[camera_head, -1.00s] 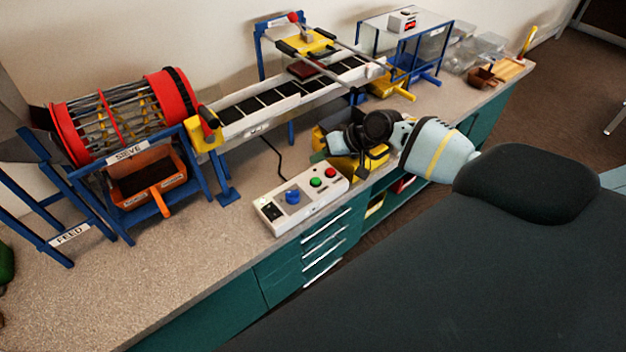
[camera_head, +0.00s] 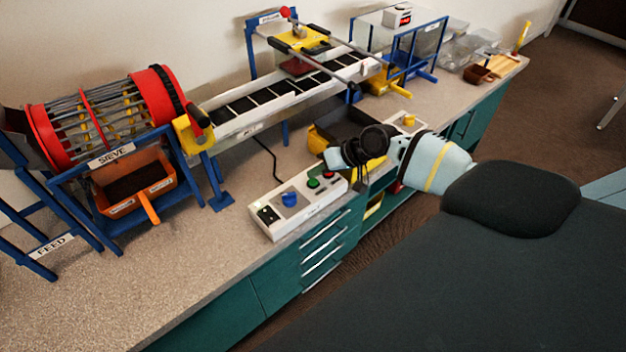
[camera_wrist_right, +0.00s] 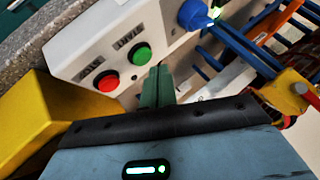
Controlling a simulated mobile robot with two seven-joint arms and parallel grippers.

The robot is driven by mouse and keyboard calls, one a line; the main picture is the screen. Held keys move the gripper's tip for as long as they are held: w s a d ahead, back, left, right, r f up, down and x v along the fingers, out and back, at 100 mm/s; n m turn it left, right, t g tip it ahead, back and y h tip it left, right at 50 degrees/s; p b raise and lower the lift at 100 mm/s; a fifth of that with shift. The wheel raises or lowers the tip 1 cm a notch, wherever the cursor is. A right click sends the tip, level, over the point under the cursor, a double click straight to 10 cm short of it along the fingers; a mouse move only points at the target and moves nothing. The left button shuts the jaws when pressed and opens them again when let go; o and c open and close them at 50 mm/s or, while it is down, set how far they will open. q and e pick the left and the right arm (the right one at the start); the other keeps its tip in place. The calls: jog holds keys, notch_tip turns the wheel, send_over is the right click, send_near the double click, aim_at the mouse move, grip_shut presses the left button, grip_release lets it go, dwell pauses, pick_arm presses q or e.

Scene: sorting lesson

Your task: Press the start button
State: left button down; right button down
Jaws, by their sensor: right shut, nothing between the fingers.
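The white control box (camera_head: 311,207) stands on the bench near its front edge. Its green button (camera_head: 313,183) has a label that appears to read START in the right wrist view (camera_wrist_right: 140,54). A red button (camera_wrist_right: 106,81) is beside it, and a blue knob (camera_head: 289,199) is on the green button's other side. My right gripper (camera_head: 330,158) is just above the box's right end, by the red and green buttons. Its fingers (camera_wrist_right: 159,74) are shut and empty, close to the green button in the picture; I cannot tell whether they touch it. My left gripper is out of view.
A yellow bin (camera_head: 322,139) stands right behind my right gripper. A conveyor (camera_head: 270,104) runs behind the box. The red drum sieve (camera_head: 105,115) and orange drawer (camera_head: 135,187) are at left.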

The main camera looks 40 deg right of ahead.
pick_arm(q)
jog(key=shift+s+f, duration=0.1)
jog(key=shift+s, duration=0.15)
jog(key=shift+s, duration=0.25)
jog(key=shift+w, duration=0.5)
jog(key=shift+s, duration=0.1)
pick_arm(e)
jog(key=shift+f, duration=0.1)
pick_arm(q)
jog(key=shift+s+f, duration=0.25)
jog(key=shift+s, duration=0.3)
pick_arm(e)
jog(key=shift+f, duration=0.35)
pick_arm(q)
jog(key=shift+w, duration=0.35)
pick_arm(e)
jog(key=shift+f, duration=0.2)
